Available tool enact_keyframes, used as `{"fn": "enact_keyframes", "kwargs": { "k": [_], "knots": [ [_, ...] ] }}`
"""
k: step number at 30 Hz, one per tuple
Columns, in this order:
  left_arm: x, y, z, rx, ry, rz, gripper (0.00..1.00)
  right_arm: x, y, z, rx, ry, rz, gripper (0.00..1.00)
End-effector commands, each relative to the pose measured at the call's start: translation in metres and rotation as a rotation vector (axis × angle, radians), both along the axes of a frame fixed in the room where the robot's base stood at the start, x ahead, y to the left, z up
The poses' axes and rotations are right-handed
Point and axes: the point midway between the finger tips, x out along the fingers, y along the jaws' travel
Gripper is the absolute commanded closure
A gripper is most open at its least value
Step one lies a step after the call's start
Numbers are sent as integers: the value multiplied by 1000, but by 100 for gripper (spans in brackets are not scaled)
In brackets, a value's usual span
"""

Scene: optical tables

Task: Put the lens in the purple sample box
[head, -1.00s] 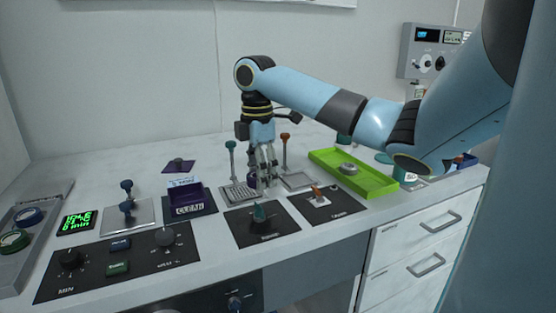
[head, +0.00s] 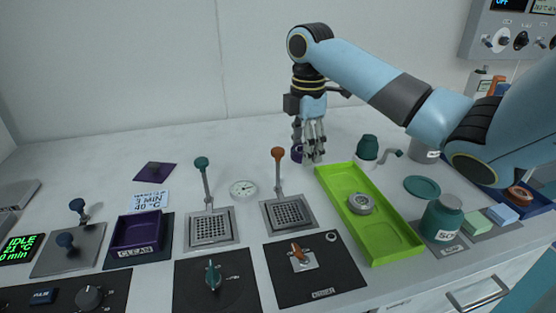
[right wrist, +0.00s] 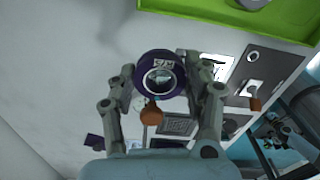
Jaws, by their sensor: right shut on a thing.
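The purple sample box (head: 137,246), an open box labelled CLEAN, sits on a dark mat at the left of the bench in the head view. My right gripper (head: 312,157) is above the back of the bench, behind the orange-knobbed lever and left of the green tray's far end. It is shut on the lens, a glass disc in a round purple mount (head: 297,153). In the right wrist view the lens's purple mount (right wrist: 144,66) is between the two fingers (right wrist: 160,85), its clear centre facing the camera. My left gripper is not in view.
A green tray (head: 396,228) holds a grey ring (head: 361,203). The green-knobbed lever (head: 202,164) and orange-knobbed lever (head: 278,155) stand upright beside metal grids between gripper and box. A round dial (head: 243,188) lies between them. A purple sheet (head: 155,171) lies behind the box.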

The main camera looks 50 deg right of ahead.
Motion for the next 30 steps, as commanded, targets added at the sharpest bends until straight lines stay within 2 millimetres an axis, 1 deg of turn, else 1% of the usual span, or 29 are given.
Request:
{"fn": "enact_keyframes", "kwargs": {
  "k": [1,3,6,9,14,18,21,30],
  "knots": [
    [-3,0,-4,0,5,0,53,14,-3,-9,7,-1,-6,88],
    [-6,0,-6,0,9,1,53,30,-9,-19,6,-1,-4,88],
    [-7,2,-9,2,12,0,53,47,-15,-31,5,-1,-1,88],
    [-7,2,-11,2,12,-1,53,59,-21,-37,2,-2,-2,88],
    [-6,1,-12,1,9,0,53,65,-23,-46,2,0,1,88],
    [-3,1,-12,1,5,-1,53,63,-23,-68,1,3,0,88],
    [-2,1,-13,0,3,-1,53,63,-23,-79,1,2,1,88],
    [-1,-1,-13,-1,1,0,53,64,-23,-81,0,-1,1,88]
  ]
}}
